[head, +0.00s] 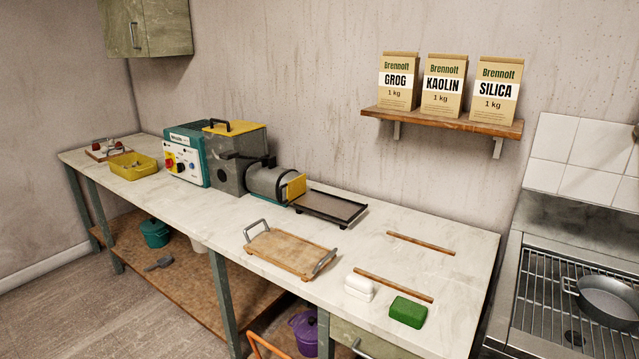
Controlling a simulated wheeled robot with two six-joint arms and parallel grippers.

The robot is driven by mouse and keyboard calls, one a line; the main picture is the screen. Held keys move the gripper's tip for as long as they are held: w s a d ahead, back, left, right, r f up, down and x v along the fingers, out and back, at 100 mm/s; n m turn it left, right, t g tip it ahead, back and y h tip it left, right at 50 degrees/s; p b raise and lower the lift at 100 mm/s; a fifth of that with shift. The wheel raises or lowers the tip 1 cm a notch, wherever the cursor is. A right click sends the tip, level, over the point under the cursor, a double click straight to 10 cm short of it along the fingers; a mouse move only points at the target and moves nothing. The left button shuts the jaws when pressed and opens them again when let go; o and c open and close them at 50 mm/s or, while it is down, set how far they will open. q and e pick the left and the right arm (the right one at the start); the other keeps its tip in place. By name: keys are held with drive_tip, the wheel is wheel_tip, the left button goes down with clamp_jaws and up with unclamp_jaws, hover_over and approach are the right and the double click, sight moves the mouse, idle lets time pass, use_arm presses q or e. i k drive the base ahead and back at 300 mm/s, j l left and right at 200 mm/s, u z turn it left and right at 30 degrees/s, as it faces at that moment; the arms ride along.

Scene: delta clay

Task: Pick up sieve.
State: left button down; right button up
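No thing in the head view is plainly a sieve. A round grey metal vessel (607,299) with a looped handle sits on a wire rack at the right edge, partly cut off by the frame. I cannot tell whether it is the sieve or a pan. Neither of my grippers is in view.
A long pale worktable (215,215) holds a yellow tray (133,166), a machine (238,160), a dark tray (328,207), a wooden board (288,251), white blocks (359,287) and a green block (408,311). A purple pot (304,332) stands below. A shelf (440,122) holds three bags.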

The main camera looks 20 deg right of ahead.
sight(612, 305)
drive_tip(key=z, duration=2.1)
drive_tip(key=i+l+z, duration=0.15)
drive_tip(key=l+z, duration=0.15)
drive_tip(key=l, duration=0.2)
drive_tip(key=i, duration=0.05)
